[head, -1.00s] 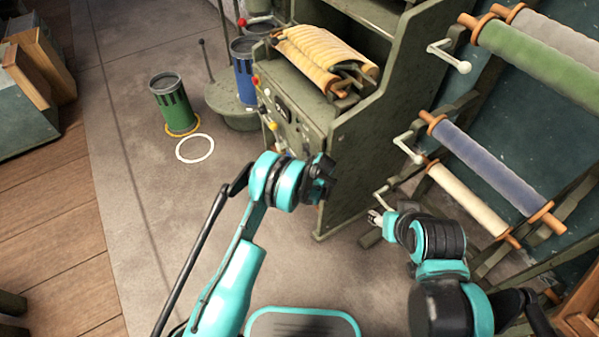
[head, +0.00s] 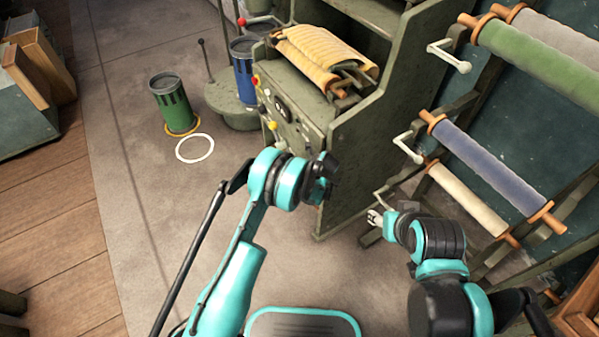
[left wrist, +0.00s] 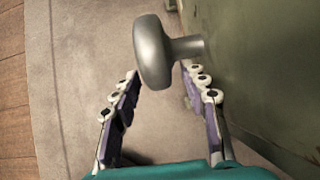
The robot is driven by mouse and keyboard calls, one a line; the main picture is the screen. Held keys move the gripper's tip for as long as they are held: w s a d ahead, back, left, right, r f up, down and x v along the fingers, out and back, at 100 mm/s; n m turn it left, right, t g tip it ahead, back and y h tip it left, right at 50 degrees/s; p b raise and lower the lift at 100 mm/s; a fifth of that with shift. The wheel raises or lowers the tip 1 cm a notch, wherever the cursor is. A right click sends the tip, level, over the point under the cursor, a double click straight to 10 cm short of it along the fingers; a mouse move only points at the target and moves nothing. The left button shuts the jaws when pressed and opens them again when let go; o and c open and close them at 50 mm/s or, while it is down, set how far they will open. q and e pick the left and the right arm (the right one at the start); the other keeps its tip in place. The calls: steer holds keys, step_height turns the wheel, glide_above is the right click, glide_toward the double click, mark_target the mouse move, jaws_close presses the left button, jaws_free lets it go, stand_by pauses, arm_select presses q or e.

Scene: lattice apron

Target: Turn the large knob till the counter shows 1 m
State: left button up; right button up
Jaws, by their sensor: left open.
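The large grey knob (left wrist: 154,52) sticks out on a short shaft from the green machine's wall in the left wrist view. My left gripper (left wrist: 162,82) is open, with one finger on each side below the knob; contact is not clear. In the head view my left gripper (head: 322,178) is beside the machine's front panel, and the large knob cannot be made out there. The counter (head: 281,106) seems to be the small dark window on that panel; its digits are too small to read. My right gripper (head: 375,217) is near the rack's lower cranks, its fingers unclear.
The green machine (head: 345,150) carries a yellow slatted piece (head: 318,52) on top. A rack with cloth rolls (head: 485,160) and white cranks stands at right. A green bin (head: 172,103) and a blue bin (head: 244,75) stand left of the machine.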

arm_select(q)
steer(key=v, duration=0.9)
steer(key=shift+s+r, duration=0.15)
steer(key=shift+s, duration=0.05)
steer(key=shift+o, duration=0.4)
steer(key=shift+d, duration=0.1)
